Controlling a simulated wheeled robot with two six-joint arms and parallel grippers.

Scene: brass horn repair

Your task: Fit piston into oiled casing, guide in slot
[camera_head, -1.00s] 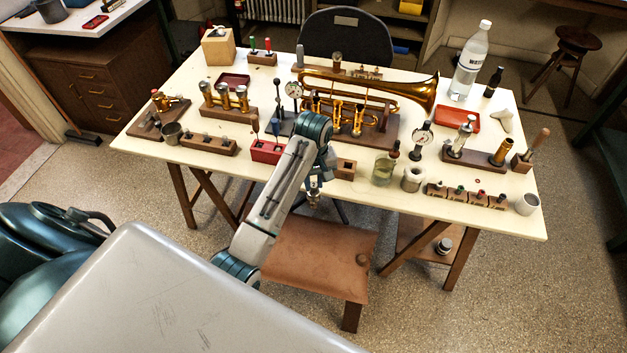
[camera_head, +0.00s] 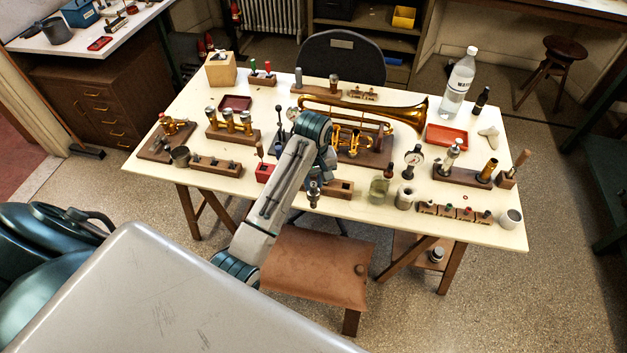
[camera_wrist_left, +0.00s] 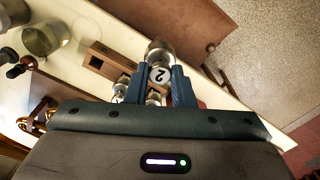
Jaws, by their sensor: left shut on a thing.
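My left gripper (camera_head: 314,193) hangs at the table's front edge in the head view, mostly hidden under its own arm. In the left wrist view its two blue fingers (camera_wrist_left: 157,78) are shut on a silver piston (camera_wrist_left: 160,52), with a round face marked "2". Whether the piston touches anything below is unclear. A brass trumpet (camera_head: 405,112) with valves lies at the table's middle. Three upright brass and silver cylinders (camera_head: 230,122) stand on a wooden block at the left; I cannot tell which casing is oiled. The guide and slot are too small to see. My right gripper is not in view.
A small wooden block with a square hole (camera_head: 342,188) is close beside the gripper; it shows in the left wrist view (camera_wrist_left: 108,60). A brown stool (camera_head: 310,270) is below.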

